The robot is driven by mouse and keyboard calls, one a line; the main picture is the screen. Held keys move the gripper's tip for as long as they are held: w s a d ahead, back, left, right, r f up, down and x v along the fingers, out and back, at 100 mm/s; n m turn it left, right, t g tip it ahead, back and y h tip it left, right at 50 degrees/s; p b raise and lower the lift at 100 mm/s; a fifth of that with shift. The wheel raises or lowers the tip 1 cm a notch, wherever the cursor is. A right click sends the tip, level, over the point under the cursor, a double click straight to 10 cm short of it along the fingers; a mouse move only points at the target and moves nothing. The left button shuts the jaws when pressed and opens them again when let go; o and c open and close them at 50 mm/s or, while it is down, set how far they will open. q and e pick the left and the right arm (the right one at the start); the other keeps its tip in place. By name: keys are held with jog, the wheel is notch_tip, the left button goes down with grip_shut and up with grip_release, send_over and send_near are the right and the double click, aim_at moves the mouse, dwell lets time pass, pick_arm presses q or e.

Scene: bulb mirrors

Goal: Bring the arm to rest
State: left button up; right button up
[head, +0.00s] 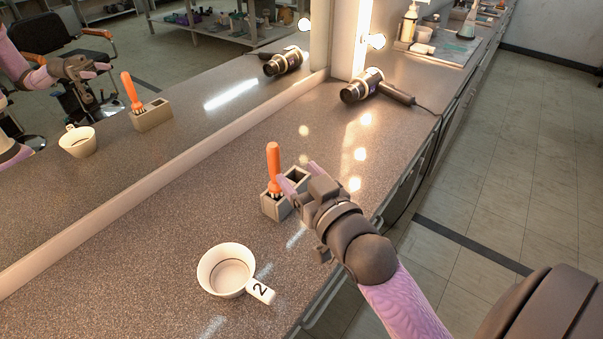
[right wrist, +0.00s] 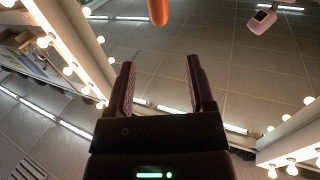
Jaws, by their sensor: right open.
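My right gripper (head: 300,180) is open and hovers over the counter, just right of a small grey holder (head: 276,208). In the right wrist view the two fingers of my right gripper (right wrist: 162,88) stand apart with nothing between them. An orange-handled tool (head: 273,160) stands upright in the holder's left compartment. The right compartment looks dark and empty, partly hidden by the gripper. The tool's orange handle (right wrist: 158,10) also shows at the top of the right wrist view, beyond the fingers. My left gripper is not in view.
A white cup (head: 226,270) with a handle marked 2 stands on the counter (head: 150,250) in front. A hair dryer (head: 375,87) lies farther back by the lit mirror post. The mirror (head: 190,110) along the left reflects the cup, holder and arm.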

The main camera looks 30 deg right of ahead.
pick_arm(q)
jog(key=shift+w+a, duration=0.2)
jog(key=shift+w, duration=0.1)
